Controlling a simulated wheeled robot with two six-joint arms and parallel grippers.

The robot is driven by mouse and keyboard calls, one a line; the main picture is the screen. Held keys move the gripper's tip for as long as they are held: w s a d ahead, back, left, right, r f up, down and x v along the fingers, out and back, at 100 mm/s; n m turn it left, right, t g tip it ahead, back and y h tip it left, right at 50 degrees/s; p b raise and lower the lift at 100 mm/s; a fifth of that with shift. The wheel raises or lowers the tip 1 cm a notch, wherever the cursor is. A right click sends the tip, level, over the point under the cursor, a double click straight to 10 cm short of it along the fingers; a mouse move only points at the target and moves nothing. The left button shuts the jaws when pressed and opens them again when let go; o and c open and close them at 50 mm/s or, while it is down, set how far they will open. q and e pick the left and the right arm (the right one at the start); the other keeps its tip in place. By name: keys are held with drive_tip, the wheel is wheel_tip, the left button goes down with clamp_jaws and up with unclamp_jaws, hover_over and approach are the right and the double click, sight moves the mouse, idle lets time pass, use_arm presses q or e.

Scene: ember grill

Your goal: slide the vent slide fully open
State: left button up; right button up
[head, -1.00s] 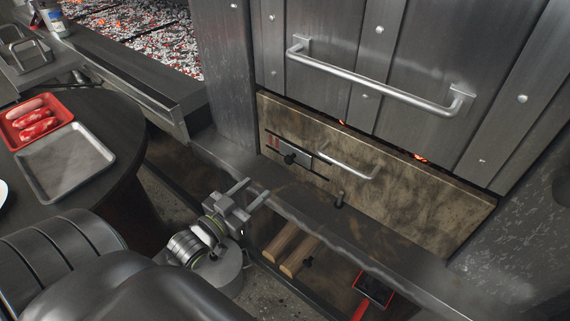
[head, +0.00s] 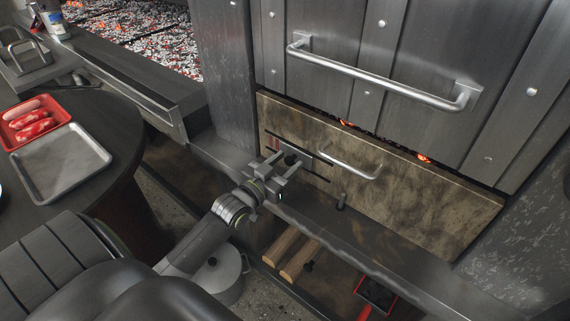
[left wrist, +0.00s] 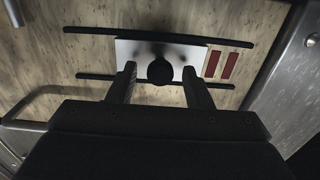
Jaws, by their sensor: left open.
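The vent slide (left wrist: 136,50) is a pale metal plate with a dark round knob (left wrist: 160,70), set between two dark rails on the tan lower door panel (head: 415,195). Two red bars (left wrist: 221,64) show beside the plate in the left wrist view. In the head view the slide (head: 301,151) sits at the panel's left end, partly hidden by my gripper. My left gripper (head: 279,168) is open in front of it. In the left wrist view its fingers (left wrist: 159,80) stand on either side of the knob, with gaps visible. My right gripper is not in view.
A bar handle (head: 350,165) is just right of the slide on the same panel. A larger handle (head: 375,75) crosses the upper metal door. A small dark peg (head: 341,202) stands on the ledge below. Wood pieces (head: 290,252) lie under the ledge.

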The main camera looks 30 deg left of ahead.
use_arm(q)
drive_tip(key=shift+c, duration=1.4)
drive_tip(key=c, duration=0.7)
clamp_jaws()
